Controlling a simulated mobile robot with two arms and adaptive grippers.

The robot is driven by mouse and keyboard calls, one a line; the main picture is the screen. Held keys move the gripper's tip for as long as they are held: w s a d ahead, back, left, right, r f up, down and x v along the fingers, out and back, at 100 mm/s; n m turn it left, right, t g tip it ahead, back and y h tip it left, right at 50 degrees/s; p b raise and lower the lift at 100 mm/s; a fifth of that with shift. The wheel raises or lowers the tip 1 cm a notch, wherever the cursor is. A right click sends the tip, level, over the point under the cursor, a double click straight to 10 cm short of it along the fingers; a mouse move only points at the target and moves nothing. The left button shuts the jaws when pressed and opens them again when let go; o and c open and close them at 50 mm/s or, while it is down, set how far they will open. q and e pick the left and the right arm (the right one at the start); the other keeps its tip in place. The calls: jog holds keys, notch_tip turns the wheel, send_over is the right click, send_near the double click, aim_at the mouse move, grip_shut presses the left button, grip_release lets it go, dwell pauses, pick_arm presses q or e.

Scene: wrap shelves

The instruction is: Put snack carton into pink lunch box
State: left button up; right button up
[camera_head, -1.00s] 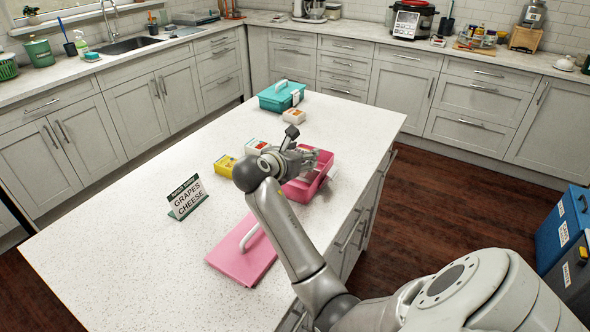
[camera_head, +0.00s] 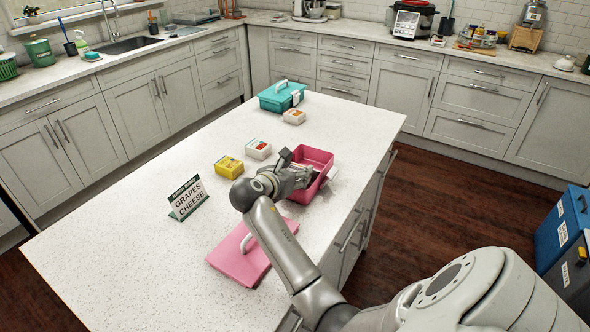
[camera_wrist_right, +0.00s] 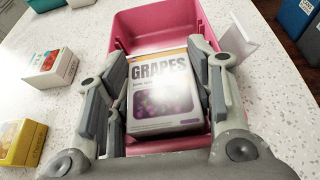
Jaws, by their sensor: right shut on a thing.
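The pink lunch box (camera_head: 318,156) stands open near the island's right edge; its wall also shows in the wrist view (camera_wrist_right: 155,22). My right gripper (camera_head: 298,178) is at the box's near end. In the wrist view my right gripper (camera_wrist_right: 158,72) is shut on a white snack carton (camera_wrist_right: 163,92) labelled GRAPES, one finger on each side. The carton overlaps the near part of the box in that view; whether it touches the box floor I cannot tell. My arm and hand mostly hide the carton in the head view. My left gripper is not in view.
The pink lid (camera_head: 240,255) lies nearer on the counter. A sign (camera_head: 186,198) reads GRAPES, CHEESE. A yellow carton (camera_head: 229,166) and a white-and-red carton (camera_head: 258,149) stand left of the box. A teal lunch box (camera_head: 281,95) and another small carton (camera_head: 294,116) are farther back.

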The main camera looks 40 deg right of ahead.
jog(key=shift+s+f, duration=0.1)
jog(key=shift+f, duration=0.2)
jog(key=o, duration=1)
jog(key=shift+a+f, duration=0.1)
jog(key=shift+f, duration=0.05)
jog(key=shift+c, duration=0.2)
jog(key=shift+o, duration=0.3)
jog(key=shift+s+f, duration=0.1)
jog(key=shift+r+b, duration=0.35)
jog(key=shift+b, duration=0.05)
jog(key=r+v, duration=0.1)
jog(key=v, duration=1.1)
jog(key=shift+w, duration=0.2)
